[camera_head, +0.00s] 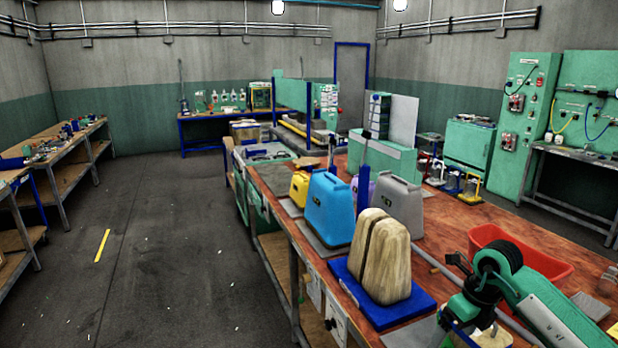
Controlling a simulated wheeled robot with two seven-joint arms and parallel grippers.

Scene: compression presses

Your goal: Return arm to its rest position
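My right arm (538,307), green with black joints, comes in from the lower right and is bent over the near right part of the wooden bench (350,232). Small black prongs (458,262) stick out at its left side, close to the bench top. I cannot make out clearly whether they are the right gripper's fingers, or whether they are open or shut. My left arm and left gripper are not in view.
A beige, dark-striped block (381,262) stands on a blue pad (402,309) left of my arm. Blue (330,210), grey (400,205) and yellow (299,188) canisters stand behind it. A red bin (545,262) lies just behind my arm.

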